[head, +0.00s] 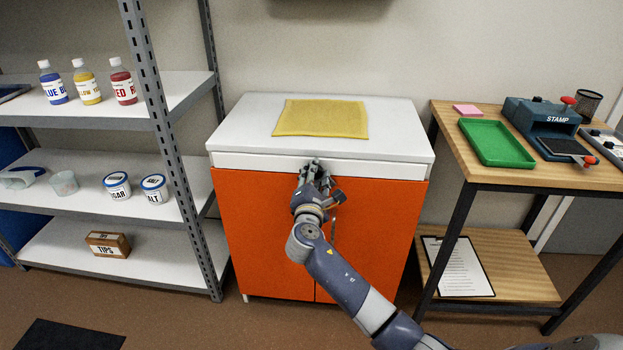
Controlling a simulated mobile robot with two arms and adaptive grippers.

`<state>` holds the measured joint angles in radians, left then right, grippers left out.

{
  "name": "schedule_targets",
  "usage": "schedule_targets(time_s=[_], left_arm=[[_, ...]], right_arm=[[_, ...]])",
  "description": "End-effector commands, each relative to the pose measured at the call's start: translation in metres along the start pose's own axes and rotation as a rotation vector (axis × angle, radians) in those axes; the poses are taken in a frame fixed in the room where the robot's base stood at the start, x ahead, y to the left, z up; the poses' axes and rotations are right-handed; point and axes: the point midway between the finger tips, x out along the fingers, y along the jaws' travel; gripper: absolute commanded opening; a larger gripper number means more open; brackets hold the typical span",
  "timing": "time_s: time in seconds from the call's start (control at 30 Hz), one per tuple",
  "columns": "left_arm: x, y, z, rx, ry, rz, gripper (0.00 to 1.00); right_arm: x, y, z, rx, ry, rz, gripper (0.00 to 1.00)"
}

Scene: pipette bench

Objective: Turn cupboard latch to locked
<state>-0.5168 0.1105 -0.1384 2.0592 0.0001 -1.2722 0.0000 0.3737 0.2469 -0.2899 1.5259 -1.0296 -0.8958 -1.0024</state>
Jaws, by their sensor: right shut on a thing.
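The cupboard (258,225) has two orange doors and a white top, and stands against the wall in the middle of the head view. Its doors look closed. My right gripper (314,170) is at the upper middle of the doors, just below the white band, where the doors meet. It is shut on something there. The latch is hidden behind my gripper, so I cannot see which way it is turned. A door handle (334,228) shows just right of my wrist. My left gripper is not in view.
A yellow cloth (321,118) lies on the cupboard top. A grey shelf unit (190,215) with bottles and jars stands close on the left. A wooden table (455,150) with a green tray (496,143) and a stamp machine (545,125) stands on the right.

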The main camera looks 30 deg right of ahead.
Motion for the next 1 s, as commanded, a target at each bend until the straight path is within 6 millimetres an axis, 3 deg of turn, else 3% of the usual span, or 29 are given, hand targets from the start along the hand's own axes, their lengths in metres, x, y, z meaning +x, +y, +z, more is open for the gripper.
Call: schedule_targets(time_s=[0.57,1.0], left_arm=[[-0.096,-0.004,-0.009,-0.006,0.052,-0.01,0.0],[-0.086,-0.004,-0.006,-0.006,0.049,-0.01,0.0]], right_arm=[[0.0,-0.004,-0.001,0.509,-0.002,-0.002,0.0],[0.001,-0.003,0.0,0.685,-0.003,-0.002,0.0]])
